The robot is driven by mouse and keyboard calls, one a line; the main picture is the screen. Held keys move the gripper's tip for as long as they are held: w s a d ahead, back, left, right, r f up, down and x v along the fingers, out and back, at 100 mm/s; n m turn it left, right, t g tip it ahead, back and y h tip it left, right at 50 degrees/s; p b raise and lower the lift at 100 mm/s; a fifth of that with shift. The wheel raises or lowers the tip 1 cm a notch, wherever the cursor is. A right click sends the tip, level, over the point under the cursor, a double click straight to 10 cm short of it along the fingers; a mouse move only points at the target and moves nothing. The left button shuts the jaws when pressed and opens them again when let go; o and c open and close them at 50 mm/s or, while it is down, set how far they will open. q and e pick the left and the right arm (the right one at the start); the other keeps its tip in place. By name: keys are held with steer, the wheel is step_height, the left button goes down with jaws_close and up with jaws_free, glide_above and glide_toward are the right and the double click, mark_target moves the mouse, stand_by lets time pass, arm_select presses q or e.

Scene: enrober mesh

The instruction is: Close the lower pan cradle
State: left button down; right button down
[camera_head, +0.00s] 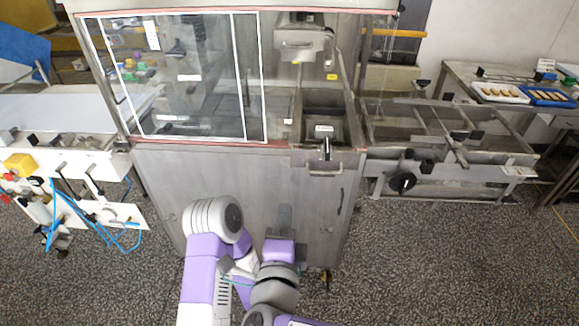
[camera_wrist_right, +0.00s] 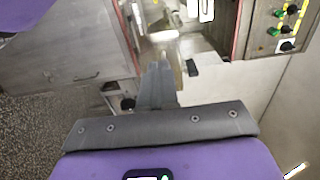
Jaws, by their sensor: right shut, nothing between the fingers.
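The lower pan cradle appears to be the open steel bay (camera_head: 345,158) at the right front of the enrober, with a deep square hollow and a small lever with a pale label (camera_head: 324,131) in it. The bay's front edge stands slightly proud of the cabinet; how far it is out is unclear. My right gripper (camera_head: 285,213) is upright before the grey cabinet front, below and left of the bay, apart from it. In the right wrist view its fingers (camera_wrist_right: 157,85) are shut and empty, pointing towards blurred bright metal. My left gripper is not in view.
A framed glass guard (camera_head: 190,75) covers the machine's left. A steel conveyor frame with a black knob (camera_head: 403,183) juts out at right. The speckled floor (camera_head: 420,270) is clear at right front.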

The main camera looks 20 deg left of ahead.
mark_target(291, 161)
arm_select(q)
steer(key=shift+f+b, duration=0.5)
arm_select(e)
steer(key=x, duration=1.3)
steer(key=shift+w, duration=0.4)
steer(key=shift+f, duration=0.1)
